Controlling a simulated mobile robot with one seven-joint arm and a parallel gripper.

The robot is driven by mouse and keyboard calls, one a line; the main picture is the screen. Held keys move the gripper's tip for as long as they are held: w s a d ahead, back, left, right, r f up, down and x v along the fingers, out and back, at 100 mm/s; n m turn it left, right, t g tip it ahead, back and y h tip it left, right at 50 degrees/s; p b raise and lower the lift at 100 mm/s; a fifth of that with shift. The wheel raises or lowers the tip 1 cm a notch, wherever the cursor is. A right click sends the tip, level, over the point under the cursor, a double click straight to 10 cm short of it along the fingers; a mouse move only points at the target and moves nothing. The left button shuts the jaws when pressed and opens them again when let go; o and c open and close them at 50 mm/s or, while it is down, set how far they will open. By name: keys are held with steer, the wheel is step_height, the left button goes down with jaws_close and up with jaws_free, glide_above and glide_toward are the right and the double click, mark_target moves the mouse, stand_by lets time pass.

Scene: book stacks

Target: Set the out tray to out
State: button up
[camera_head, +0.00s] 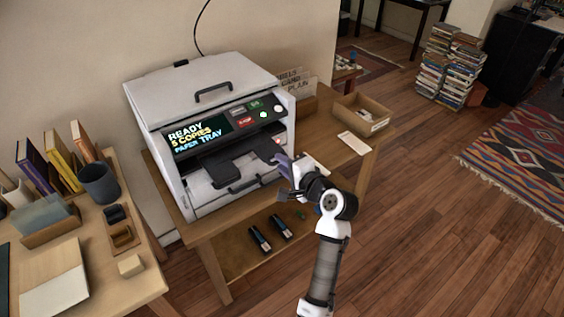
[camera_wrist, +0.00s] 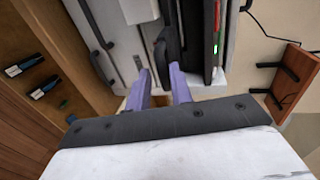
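The white copier (camera_head: 195,95) stands on a wooden table, its lit screen (camera_head: 198,132) reading "READY 5 COPIES PAPER TRAY". Dark tray pieces (camera_head: 223,172) show in its front opening; I take these as the out tray, but its exact setting is hard to tell. A dark part (camera_wrist: 169,38) also shows in the wrist view, just ahead of the fingers. My gripper (camera_head: 278,160) is at the right of the copier's front, close to the opening. Its purple fingers (camera_wrist: 161,82) are apart with nothing clearly between them. Contact with the tray cannot be told.
A paper drawer handle (camera_head: 246,185) is below the opening. A cardboard box (camera_head: 361,115) and papers sit right of the copier. A desk with books (camera_head: 62,160) and a cup stands left.

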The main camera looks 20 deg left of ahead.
steer(key=shift+o, duration=0.7)
steer(key=b+v, duration=0.2)
steer(key=v, duration=1.1)
steer(key=shift+s+d, duration=0.3)
steer(key=shift+r, duration=0.1)
